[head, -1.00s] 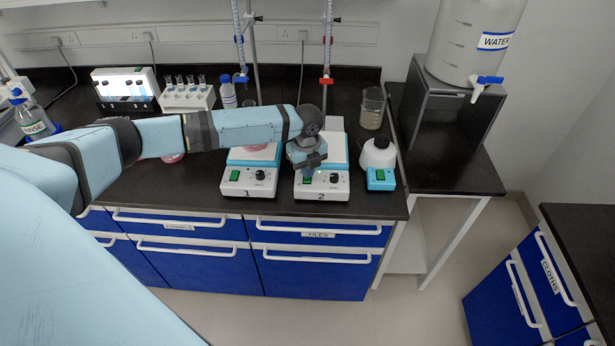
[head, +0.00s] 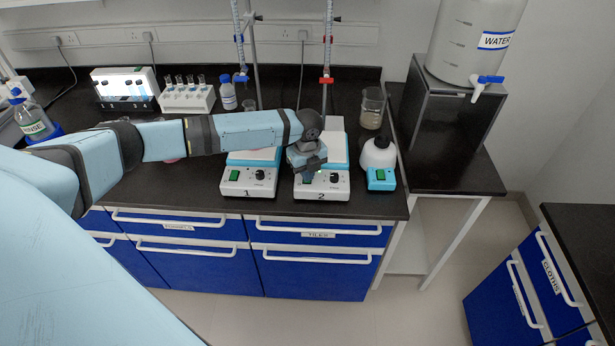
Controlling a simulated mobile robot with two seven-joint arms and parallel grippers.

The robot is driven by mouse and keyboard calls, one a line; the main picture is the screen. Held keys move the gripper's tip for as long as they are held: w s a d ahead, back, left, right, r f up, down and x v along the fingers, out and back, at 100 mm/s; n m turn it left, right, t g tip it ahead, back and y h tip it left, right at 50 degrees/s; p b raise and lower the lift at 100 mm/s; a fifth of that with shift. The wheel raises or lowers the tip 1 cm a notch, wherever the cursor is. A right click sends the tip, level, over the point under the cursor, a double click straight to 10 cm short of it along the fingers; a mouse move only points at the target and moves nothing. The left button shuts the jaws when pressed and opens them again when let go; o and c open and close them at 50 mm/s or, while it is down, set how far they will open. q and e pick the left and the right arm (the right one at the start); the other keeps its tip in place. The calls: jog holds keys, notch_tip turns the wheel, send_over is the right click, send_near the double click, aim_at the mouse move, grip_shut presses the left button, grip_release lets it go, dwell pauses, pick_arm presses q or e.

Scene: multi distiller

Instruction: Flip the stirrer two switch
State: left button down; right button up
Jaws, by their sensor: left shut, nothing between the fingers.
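Stirrer two (head: 322,191) is the white unit marked "2" on the front part of the black bench, with a white top plate and a black knob (head: 334,178) on its front panel. My left gripper (head: 309,174) is shut and empty, pointing down at the left part of that front panel. It covers the switch, so the switch's position is hidden. I cannot tell whether the fingertips touch it. Stirrer one (head: 248,182), marked "1", stands to the left with its green switch (head: 236,175) in plain view. My right gripper is not in view.
Burettes with blue and red clamps (head: 326,81) rise behind the stirrers. A water tank (head: 478,40) stands at the right.

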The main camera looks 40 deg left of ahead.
pick_arm(q)
jog(key=shift+s+f, duration=0.1)
jog(key=shift+f, duration=0.35)
jog(key=shift+r, duration=0.15)
notch_tip(320, 180, up, 3)
jog(key=p, duration=0.3)
jog(key=shift+f, duration=0.2)
notch_tip(320, 180, up, 3)
jog(key=p, duration=0.2)
jog(key=shift+f+p, duration=0.15)
jog(key=shift+p, duration=0.2)
jog(key=shift+r+p, duration=0.7)
jog(key=shift+r, duration=0.05)
jog(key=shift+f, duration=0.1)
